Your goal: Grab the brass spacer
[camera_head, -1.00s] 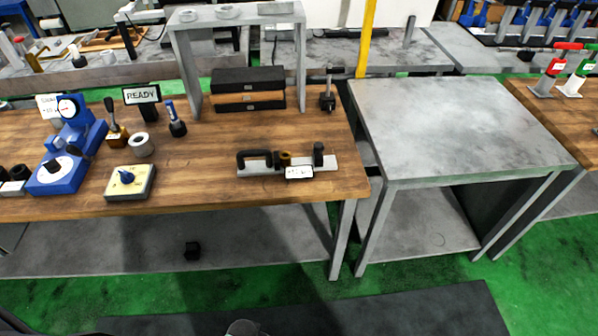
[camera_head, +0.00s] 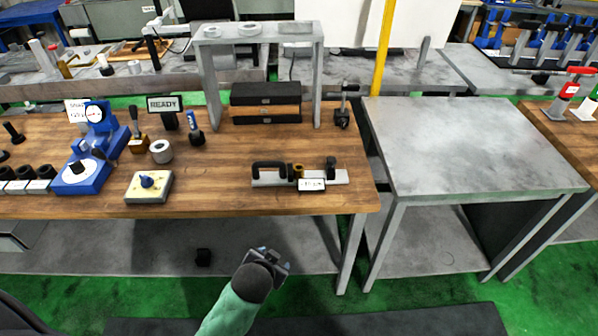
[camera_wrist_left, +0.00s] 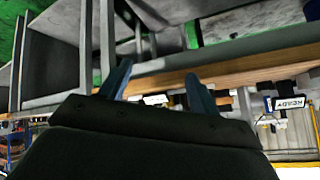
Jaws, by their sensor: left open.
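A small brass-coloured spacer (camera_head: 298,170) sits on a grey metal bar fixture (camera_head: 335,178) on the wooden bench, between the black handle (camera_head: 268,168) and a black upright piece (camera_head: 331,164). A white label (camera_head: 311,185) stands in front and hides part of it. My left gripper (camera_head: 270,257) is in front of the bench's front edge, well apart from the spacer. The left wrist view shows its two fingers (camera_wrist_left: 160,85) spread with nothing between them. I cannot make out the spacer there. My right gripper is not in view.
Stacked black and brown boxes (camera_head: 265,103) sit behind the fixture under a grey stand (camera_head: 318,75). A bare grey table (camera_head: 470,145) is at right.

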